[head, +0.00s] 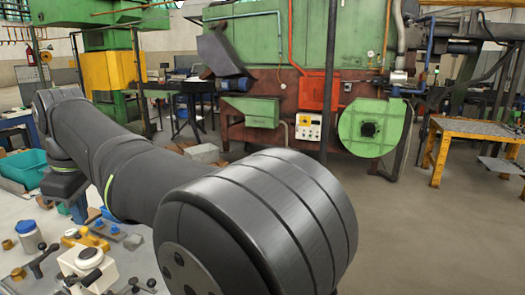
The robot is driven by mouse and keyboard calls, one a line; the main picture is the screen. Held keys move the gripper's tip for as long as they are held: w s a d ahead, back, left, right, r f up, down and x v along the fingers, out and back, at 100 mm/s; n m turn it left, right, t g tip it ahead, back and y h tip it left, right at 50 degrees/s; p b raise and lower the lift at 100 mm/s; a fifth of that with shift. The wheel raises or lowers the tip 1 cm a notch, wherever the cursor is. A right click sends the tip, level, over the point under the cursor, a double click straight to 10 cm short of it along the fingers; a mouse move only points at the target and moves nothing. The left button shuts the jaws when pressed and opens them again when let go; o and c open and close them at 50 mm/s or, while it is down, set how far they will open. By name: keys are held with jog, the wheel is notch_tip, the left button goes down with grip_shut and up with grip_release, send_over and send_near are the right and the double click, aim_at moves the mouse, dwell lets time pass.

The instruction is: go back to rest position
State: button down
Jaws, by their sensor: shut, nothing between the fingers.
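Only the head view is given. My dark grey arm crosses it from the upper left to the lower middle, with a large round joint close to the camera. My gripper is outside the picture or hidden behind the arm, so its fingers do not show. No object is seen in contact with the arm.
A green furnace machine (258,40) with a round green blower housing (350,128) stands at the back. A yellow-framed table (470,128) is at right. Below the arm at left are a blue-capped jar (30,240), clamps and a teal bin (22,168).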

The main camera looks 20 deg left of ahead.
jog(key=s+m, duration=0.1)
jog(key=a+f+m, duration=0.1)
jog(key=m, duration=0.1)
jog(key=s+a+f+m, duration=0.1)
jog(key=shift+s+a+m+h, duration=0.2)
jog(key=shift+s+m+h, duration=0.15)
jog(key=shift+m+h, duration=0.05)
dwell(0.4)
